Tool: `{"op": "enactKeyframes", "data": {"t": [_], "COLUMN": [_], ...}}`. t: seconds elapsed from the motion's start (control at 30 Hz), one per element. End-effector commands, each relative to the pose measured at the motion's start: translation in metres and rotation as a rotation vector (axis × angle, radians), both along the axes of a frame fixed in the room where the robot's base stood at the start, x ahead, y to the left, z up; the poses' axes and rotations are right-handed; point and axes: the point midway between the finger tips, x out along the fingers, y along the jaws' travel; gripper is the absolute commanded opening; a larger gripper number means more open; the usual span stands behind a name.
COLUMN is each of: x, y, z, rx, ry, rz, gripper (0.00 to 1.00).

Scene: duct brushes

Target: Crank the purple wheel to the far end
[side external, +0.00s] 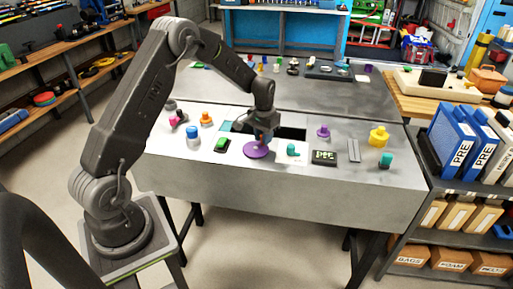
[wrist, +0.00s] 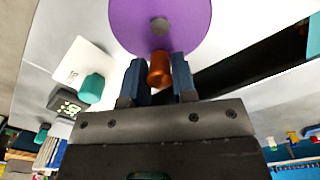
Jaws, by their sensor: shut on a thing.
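The purple wheel (side external: 256,150) is a flat disc on the grey bench top. In the wrist view the purple wheel (wrist: 160,22) fills the top middle, with a grey hub at its centre. An orange-brown crank knob (wrist: 159,70) stands near the wheel's rim. My gripper (wrist: 160,82) has its two blue fingers on either side of this knob and is shut on it. In the side view my gripper (side external: 264,136) reaches down onto the wheel, and the knob is mostly hidden there.
A dark slot (side external: 291,132) lies behind the wheel. A teal knob on a white plate (side external: 291,149) and a display box (side external: 323,157) are to its right. A green-topped block (side external: 221,144) and an orange knob (side external: 206,119) are to its left. A yellow knob (side external: 378,136) is farther right.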

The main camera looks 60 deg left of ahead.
Motion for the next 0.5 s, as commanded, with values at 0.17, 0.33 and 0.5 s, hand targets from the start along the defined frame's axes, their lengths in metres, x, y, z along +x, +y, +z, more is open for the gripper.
{"op": "enactKeyframes", "data": {"t": [0.17, 0.33, 0.5], "x": [-0.003, -0.004, -0.004], "y": [0.010, 0.013, 0.013], "z": [0.001, 0.001, 0.001], "rx": [0.000, 0.000, 0.000], "ry": [0.001, 0.001, 0.001], "rz": [0.003, 0.001, 0.001], "gripper": [0.12, 0.12, 0.12]}}
